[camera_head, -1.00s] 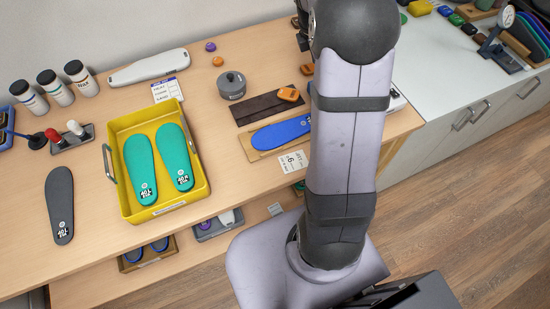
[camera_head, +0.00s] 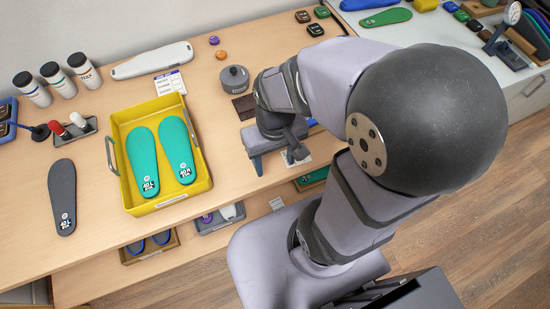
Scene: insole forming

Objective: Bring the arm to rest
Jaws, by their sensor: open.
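My arm is folded over the right half of the wooden table (camera_head: 90,250). My gripper (camera_head: 277,160) hangs open and empty near the table's front edge, right of the yellow tray (camera_head: 162,206). Its two fingers stand apart, pointing toward the front. Behind my arm, only a small piece of a blue insole (camera_head: 312,122) and a dark strip (camera_head: 243,107) show. The board under that insole is hidden. Whether my gripper touches anything below it cannot be told.
Two teal insoles (camera_head: 143,160) lie in the yellow tray. A dark insole (camera_head: 62,196) lies left of it. A grey round pot (camera_head: 234,80) stands behind my gripper. White-labelled bottles (camera_head: 85,71) and a white long case (camera_head: 152,60) stand at the back. Small bins sit under the table.

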